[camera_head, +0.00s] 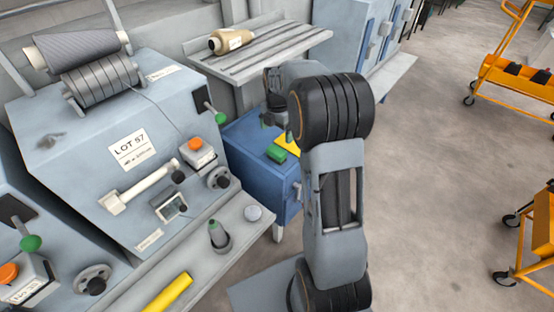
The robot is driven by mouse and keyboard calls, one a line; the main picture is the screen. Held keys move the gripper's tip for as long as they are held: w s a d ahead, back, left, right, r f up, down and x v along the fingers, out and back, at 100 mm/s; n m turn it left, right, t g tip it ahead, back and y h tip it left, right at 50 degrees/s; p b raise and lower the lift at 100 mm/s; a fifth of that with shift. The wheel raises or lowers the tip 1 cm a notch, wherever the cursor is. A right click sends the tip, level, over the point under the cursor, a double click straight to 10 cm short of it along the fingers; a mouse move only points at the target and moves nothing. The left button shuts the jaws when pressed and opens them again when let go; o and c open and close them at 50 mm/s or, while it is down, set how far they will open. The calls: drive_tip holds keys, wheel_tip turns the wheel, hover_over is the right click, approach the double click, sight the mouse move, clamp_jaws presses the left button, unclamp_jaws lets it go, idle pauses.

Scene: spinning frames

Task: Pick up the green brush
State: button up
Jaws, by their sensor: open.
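A small green block-shaped thing (277,153), which looks like the green brush, lies on top of the blue cabinet (240,150) in the middle of the view. Its bristles cannot be made out. My gripper (268,121) is above and behind it in the picture, partly hidden by my own arm. It is open, with nothing seen between its fingers, and appears apart from the brush.
A yellow thing (287,142) lies beside the brush, partly behind my arm. The grey machine (95,130) stands left, with a green-topped bottle (218,238) and yellow tube (168,293) on its ledge. Orange carts (520,85) stand right; the floor between is clear.

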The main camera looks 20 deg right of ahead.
sight(277, 150)
wheel_tip(277, 150, down, 7)
drive_tip(key=shift+f+b, duration=0.15)
drive_tip(key=shift+b, duration=0.5)
drive_tip(key=shift+w+f+b, duration=0.2)
drive_tip(key=shift+f+b, duration=0.25)
drive_tip(key=shift+f, duration=0.9)
drive_tip(key=shift+w+f+b, duration=0.15)
drive_tip(key=shift+f+b, duration=0.3)
drive_tip(key=shift+f, duration=0.9)
drive_tip(key=c, duration=0.9)
drive_tip(key=shift+o, duration=0.2)
drive_tip(key=shift+r, duration=0.15)
